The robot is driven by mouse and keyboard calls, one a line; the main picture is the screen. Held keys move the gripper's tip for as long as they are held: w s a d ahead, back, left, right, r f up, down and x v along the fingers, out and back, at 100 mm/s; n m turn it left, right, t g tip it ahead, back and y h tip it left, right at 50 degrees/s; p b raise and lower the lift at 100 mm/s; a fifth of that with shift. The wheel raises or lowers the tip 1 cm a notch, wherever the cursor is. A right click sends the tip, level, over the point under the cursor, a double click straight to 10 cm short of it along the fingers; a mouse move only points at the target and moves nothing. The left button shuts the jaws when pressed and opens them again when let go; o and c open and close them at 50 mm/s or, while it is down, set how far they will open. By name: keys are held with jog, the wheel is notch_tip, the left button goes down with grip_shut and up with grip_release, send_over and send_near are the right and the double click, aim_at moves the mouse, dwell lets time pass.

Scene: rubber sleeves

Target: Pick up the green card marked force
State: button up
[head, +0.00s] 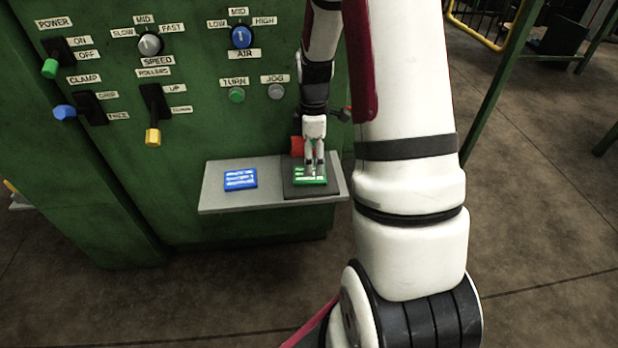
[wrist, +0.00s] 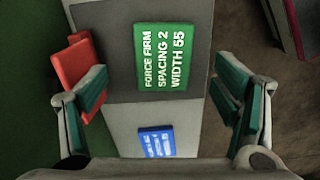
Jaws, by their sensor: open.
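The green card (head: 311,180) lies on a dark pad (head: 290,190) at the right end of a grey shelf. In the wrist view the green card (wrist: 166,56) reads "FORCE FIRM SPACING 2 WIDTH 55". My gripper (head: 314,165) is above the card in the head view, pointing down and partly covering it. In the wrist view my gripper (wrist: 160,105) is open, with its teal-padded fingers wide apart and nothing between them. The card lies ahead of the fingertips there, apart from both.
A blue card (head: 240,179) lies on the left part of the grey shelf (head: 215,195). A red block (head: 297,146) stands behind the dark pad; in the wrist view the red block (wrist: 77,66) is close to the left finger. A green control panel (head: 200,120) rises behind the shelf.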

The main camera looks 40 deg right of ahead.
jog(key=f+b, duration=0.1)
jog(key=f, duration=0.1)
jog(key=a+f+b, duration=0.1)
jog(key=f, duration=0.1)
jog(key=shift+w+f, duration=0.1)
jog(key=shift+f, duration=0.5)
jog(key=c, duration=1.2)
